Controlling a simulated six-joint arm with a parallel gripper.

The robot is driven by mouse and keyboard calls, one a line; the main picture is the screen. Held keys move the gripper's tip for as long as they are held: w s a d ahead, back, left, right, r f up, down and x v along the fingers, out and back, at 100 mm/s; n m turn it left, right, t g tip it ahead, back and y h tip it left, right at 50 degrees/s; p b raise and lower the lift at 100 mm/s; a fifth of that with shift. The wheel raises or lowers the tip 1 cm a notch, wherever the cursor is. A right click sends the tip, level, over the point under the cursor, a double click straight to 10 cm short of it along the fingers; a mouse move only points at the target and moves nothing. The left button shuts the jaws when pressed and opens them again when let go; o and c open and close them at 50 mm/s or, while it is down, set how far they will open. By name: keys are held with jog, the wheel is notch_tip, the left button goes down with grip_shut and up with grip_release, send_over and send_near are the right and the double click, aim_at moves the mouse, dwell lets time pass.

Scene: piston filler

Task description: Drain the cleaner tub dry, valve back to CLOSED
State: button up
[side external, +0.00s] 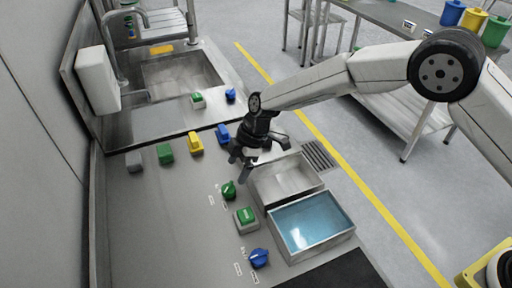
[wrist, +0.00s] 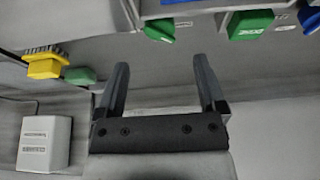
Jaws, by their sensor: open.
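Two steel tubs stand side by side in the side external view. The front tub (side external: 347,234) holds clear blue liquid; the back tub (side external: 318,185) shows a bare grey floor with no evident liquid. Which one is the cleaner tub I cannot read. Left of them are a green valve knob (side external: 229,189), a green block-like button (side external: 246,216) and a blue valve knob (side external: 259,258). The knobs' label text is too small to read. My gripper (side external: 242,164) is open and empty, above the counter near the back tub and behind the green knob. The wrist view shows its spread fingers (wrist: 162,88), the green knob (wrist: 160,31) and blue knob (wrist: 311,18).
Green (side external: 165,154), yellow (side external: 195,143) and blue (side external: 222,133) items line the counter behind my gripper. A sink (side external: 180,75) with a faucet and a white wall box (side external: 97,78) stand farther back. A floor grate (side external: 319,155) lies right of the tubs.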

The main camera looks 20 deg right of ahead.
aim_at(229, 188)
jog(key=shift+x, duration=3.65)
jog(key=shift+d, duration=0.1)
grip_shut()
